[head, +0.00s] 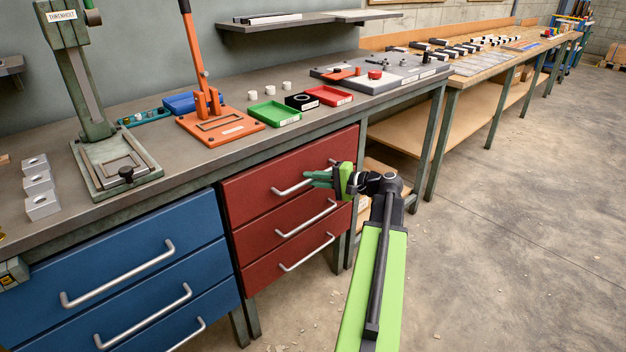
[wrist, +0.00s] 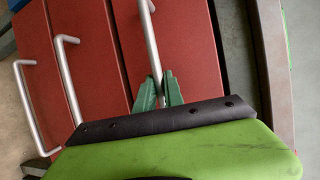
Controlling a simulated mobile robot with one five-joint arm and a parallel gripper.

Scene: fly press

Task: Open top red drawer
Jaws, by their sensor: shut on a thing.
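The top red drawer (head: 250,181) is the uppermost of three red drawers under the bench, and its front looks flush with the bench frame. Its silver bar handle (head: 290,188) runs across the front. My gripper (head: 312,179) is at the right part of this handle, with its green fingers shut on it. In the wrist view the handle (wrist: 149,45) runs down between the two green fingertips (wrist: 159,92). The top drawer's front (wrist: 185,50) also shows there. The short stretch of handle between the fingers is hidden.
The middle red drawer (head: 262,229) and bottom red drawer (head: 265,268) are below, with similar handles. Blue drawers (head: 85,270) stand to the left. The bench top holds an orange press (head: 215,125), a green tray (head: 273,114) and a red tray (head: 328,96). The concrete floor (head: 500,230) at right is clear.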

